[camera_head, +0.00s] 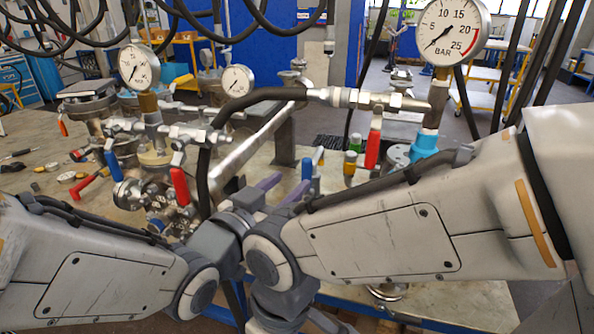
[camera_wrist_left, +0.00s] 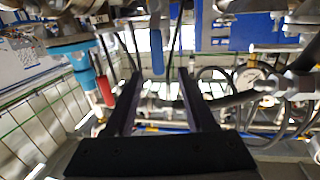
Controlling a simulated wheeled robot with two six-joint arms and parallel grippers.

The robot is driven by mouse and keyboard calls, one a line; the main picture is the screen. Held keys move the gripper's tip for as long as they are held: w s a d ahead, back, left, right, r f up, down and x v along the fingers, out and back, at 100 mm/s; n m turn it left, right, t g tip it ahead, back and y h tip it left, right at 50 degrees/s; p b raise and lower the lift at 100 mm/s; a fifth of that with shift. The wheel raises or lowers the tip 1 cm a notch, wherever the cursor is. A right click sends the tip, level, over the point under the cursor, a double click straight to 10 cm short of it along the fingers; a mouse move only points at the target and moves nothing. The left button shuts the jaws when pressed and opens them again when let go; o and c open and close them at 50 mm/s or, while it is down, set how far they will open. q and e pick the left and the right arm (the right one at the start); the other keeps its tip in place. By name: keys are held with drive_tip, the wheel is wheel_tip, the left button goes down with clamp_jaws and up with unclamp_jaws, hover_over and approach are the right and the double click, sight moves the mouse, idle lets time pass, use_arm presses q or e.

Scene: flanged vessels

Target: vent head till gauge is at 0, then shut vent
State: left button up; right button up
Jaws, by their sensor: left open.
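My left gripper (camera_head: 284,187) is open, with purple fingers near a blue lever (camera_head: 307,168) at bench centre. In the left wrist view the open dark fingers (camera_wrist_left: 159,78) point at a blue lever (camera_wrist_left: 157,50) that shows between them; contact cannot be told. A large BAR gauge (camera_head: 453,32) stands on a blue-collared stem at right, its needle pointing lower left, near the low end. A second gauge (camera_head: 139,66) and a third (camera_head: 237,81) are too small to read. Which valve is the vent is not clear. My right gripper cannot be made out.
Red levers (camera_head: 373,149) and (camera_head: 180,186) and another blue lever (camera_head: 112,166) stand around the fittings. A black hose (camera_head: 262,95) arches over the middle. Hanging cables (camera_head: 60,30) crowd the upper left. Bare bench (camera_head: 30,130) shows at left.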

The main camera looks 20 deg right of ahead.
use_arm(q)
drive_tip(key=shift+w+d+r+t+h+p, duration=0.35)
drive_tip(key=shift+d+r+p, duration=0.1)
drive_tip(key=shift+d+r, duration=0.1)
drive_tip(key=x, duration=0.3)
drive_tip(key=p+x, duration=0.1)
drive_tip(key=x, duration=0.2)
drive_tip(key=p+x, duration=0.1)
drive_tip(key=x, duration=0.2)
drive_tip(key=shift+w+d+f, duration=0.1)
drive_tip(key=shift+f, duration=0.2)
clamp_jaws()
idle(0.7)
